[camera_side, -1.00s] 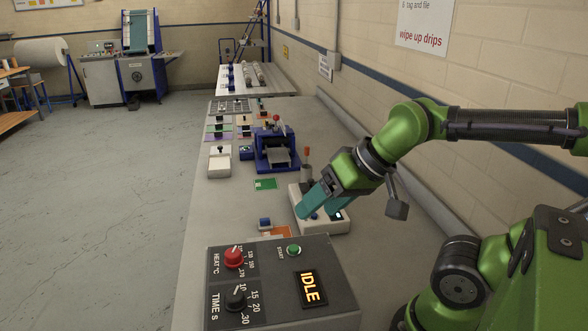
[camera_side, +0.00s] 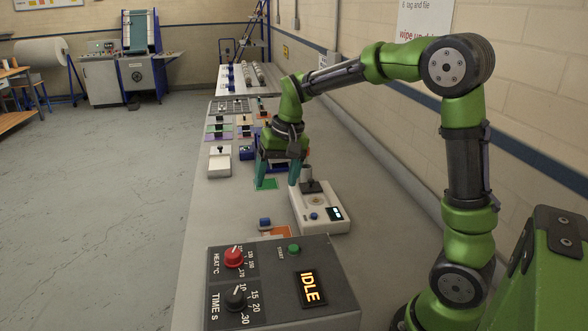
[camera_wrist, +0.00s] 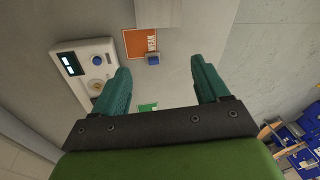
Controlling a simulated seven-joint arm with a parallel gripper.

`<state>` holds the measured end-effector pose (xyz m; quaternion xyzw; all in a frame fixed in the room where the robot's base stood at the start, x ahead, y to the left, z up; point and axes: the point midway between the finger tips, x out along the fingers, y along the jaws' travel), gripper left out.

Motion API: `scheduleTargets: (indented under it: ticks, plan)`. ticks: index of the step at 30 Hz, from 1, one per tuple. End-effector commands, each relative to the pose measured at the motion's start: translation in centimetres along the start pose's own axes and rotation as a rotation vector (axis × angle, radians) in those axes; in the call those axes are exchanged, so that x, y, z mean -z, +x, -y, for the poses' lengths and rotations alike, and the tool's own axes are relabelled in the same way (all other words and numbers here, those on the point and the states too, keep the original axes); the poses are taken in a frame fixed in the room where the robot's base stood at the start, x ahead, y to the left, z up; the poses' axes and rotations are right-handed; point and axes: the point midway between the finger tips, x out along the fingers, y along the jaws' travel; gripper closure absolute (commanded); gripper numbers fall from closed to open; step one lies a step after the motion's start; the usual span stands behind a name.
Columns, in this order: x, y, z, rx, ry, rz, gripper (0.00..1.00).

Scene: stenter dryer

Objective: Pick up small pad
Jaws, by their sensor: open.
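My gripper (camera_side: 278,183) is open, with its teal fingers pointing down over the bench just left of the white instrument's far end. In the wrist view the gripper (camera_wrist: 160,66) has nothing between its fingertips. A green flat card (camera_side: 268,184) lies on the bench beside the left finger. It also shows between the fingers in the wrist view (camera_wrist: 147,106), partly hidden by the gripper body. A small blue block (camera_side: 265,222) sits at the edge of an orange card (camera_side: 280,232), nearer the camera. I cannot tell which item is the small pad.
A white instrument (camera_side: 325,221) with a lit display stands to the right. A grey control box (camera_side: 280,270) reading IDLE fills the near bench. A white block with a black knob (camera_side: 219,165) stands at the left. A blue press behind the gripper is mostly hidden.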

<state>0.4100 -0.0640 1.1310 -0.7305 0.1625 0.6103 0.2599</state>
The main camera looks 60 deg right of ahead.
Motion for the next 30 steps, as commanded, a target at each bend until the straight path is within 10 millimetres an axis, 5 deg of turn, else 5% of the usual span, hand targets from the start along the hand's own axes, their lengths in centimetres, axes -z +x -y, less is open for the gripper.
scheduleTargets:
  ticks: [7,12,17,30]
  plan:
    - [8.3,5.3,-1.6,-0.155,0.103,0.09,0.26]
    - [11.0,5.4,-1.4,-0.197,0.138,0.095,0.26]
    - [10.9,4.7,-1.1,-0.196,0.155,0.106,0.26]
    - [9.7,13.2,-2.6,-0.194,0.155,0.111,0.26]
